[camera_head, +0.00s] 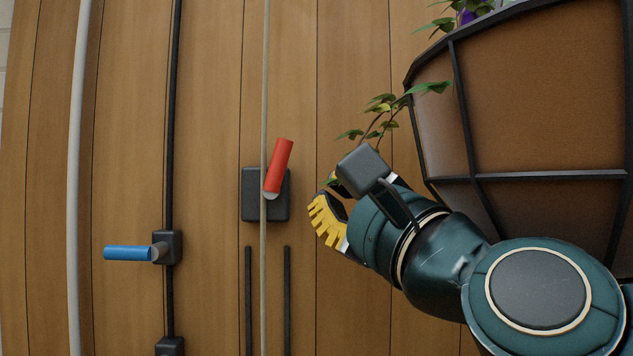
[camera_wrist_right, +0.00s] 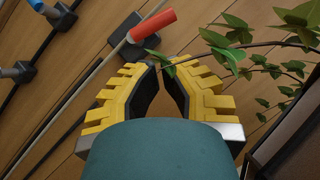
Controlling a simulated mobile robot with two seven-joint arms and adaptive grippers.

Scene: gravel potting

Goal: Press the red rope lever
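The red rope lever (camera_head: 280,167) is a red cylinder on a dark square block (camera_head: 250,195) on the wooden wall. It tilts up and slightly right, beside a thin pale rope (camera_head: 264,90). In the right wrist view the red lever (camera_wrist_right: 153,25) is just beyond the fingertips. My right gripper (camera_head: 321,192), with yellow toothed fingers, is right of the block and apart from the lever. In the right wrist view its fingertips (camera_wrist_right: 160,68) come close together with nothing held; a leaf partly covers them. My left gripper is not in view.
A blue lever (camera_head: 128,253) sticks out left from a block on a black rod at lower left. A pale pipe (camera_head: 79,150) runs down the far left. A large brown planter (camera_head: 530,110) fills the upper right, and a leafy vine (camera_head: 380,115) hangs by my right gripper.

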